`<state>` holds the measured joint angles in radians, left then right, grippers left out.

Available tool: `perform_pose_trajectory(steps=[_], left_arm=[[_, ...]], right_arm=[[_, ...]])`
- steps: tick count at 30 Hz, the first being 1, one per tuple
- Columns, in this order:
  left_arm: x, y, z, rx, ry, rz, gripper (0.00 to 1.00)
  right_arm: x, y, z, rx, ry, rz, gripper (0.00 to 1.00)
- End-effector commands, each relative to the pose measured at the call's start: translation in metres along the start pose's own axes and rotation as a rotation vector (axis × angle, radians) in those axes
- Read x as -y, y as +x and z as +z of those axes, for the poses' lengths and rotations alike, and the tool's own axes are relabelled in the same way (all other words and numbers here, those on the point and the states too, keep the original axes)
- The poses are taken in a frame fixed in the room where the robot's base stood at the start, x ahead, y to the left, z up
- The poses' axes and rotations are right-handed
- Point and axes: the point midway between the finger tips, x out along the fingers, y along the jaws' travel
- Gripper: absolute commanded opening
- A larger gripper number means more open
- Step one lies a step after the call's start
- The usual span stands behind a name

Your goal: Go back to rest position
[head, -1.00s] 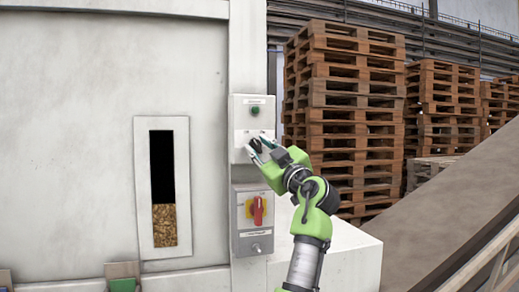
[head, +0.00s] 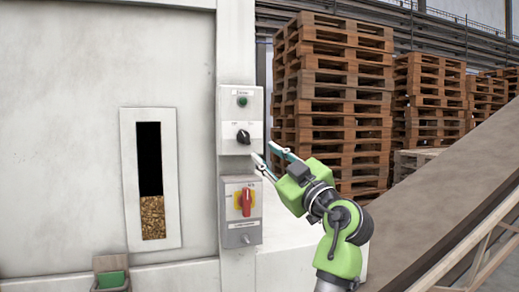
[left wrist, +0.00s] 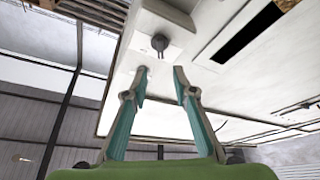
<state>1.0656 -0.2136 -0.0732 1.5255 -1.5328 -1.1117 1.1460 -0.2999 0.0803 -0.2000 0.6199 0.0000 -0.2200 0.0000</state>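My left gripper (head: 263,151) is open and empty, to the right of and a little below the black rotary knob (head: 243,136) on the upper grey control box (head: 229,149). In the left wrist view the open fingers (left wrist: 159,69) point toward the black knob (left wrist: 159,43), with a gap between them and nothing held. A green button (head: 242,101) sits above the knob. My right gripper is in neither view.
A lower box (head: 240,238) carries a red switch (head: 246,201) on a yellow plate. Left is a window (head: 152,215) partly filled with pellets. Stacked pallets (head: 333,95) stand behind my arm. A sloping conveyor (head: 440,190) lies at right.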

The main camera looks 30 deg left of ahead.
Motion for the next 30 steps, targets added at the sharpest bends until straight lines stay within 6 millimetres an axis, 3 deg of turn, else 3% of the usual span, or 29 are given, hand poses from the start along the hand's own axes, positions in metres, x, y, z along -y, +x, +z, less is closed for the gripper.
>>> perform_pose_trajectory(steps=[5, 20, 23, 25, 30], left_arm=[[0.000, -0.009, 0.000, 0.000, -0.001, 0.000, 0.26], [0.000, -0.009, 0.004, 0.005, 0.007, 0.003, 0.26], [-0.003, -0.011, 0.029, 0.037, 0.055, 0.029, 0.26], [-0.005, -0.015, 0.064, 0.082, 0.119, 0.065, 0.26], [0.000, -0.039, 0.186, 0.243, 0.329, 0.193, 0.26]], right_arm=[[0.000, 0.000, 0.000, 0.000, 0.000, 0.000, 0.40], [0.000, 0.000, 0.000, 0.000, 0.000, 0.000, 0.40], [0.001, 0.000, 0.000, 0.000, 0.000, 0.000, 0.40], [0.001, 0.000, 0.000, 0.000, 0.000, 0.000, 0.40], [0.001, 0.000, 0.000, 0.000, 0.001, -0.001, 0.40]])
